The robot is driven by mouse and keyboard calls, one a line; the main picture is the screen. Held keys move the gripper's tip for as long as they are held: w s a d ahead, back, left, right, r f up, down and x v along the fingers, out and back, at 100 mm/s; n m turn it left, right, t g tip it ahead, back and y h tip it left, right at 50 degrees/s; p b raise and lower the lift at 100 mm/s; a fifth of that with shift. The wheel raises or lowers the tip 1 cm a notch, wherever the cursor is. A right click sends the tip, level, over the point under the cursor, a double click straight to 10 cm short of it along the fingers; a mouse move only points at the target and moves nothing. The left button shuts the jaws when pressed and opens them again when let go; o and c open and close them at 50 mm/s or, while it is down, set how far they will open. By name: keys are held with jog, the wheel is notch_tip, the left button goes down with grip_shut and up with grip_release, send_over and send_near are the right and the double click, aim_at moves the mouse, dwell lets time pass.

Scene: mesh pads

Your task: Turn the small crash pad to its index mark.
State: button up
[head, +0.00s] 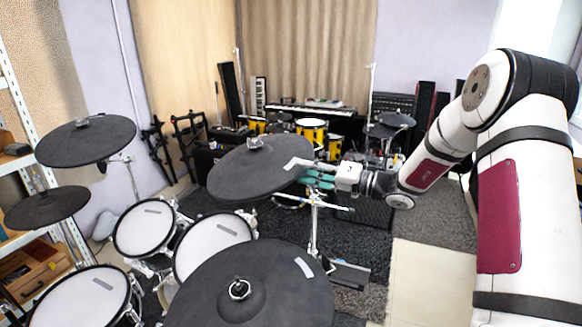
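Several dark grey cymbal pads stand on the drum kit in the head view. The middle pad (250,172) is tilted on its stand and has a pale strip (297,164) near its right edge. My gripper (308,178) has teal fingers and reaches in from the right, at the right rim of this middle pad. The fingertips are partly hidden by the rim, so I cannot tell whether they touch it or close on it. Which pad is the small crash is not labelled. No separate index mark can be made out.
A large pad (215,290) with a pale strip fills the front. Two more pads (85,140) (47,207) stand left, above white mesh drum pads (145,228). A chrome stand (314,225) rises below my gripper. Pale floor (430,280) is open at the lower right.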

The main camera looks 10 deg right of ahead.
aim_at(288, 166)
jog(key=x, duration=0.6)
jog(key=shift+a, duration=0.2)
jog(key=shift+s+d, duration=0.1)
jog(key=shift+c, duration=0.3)
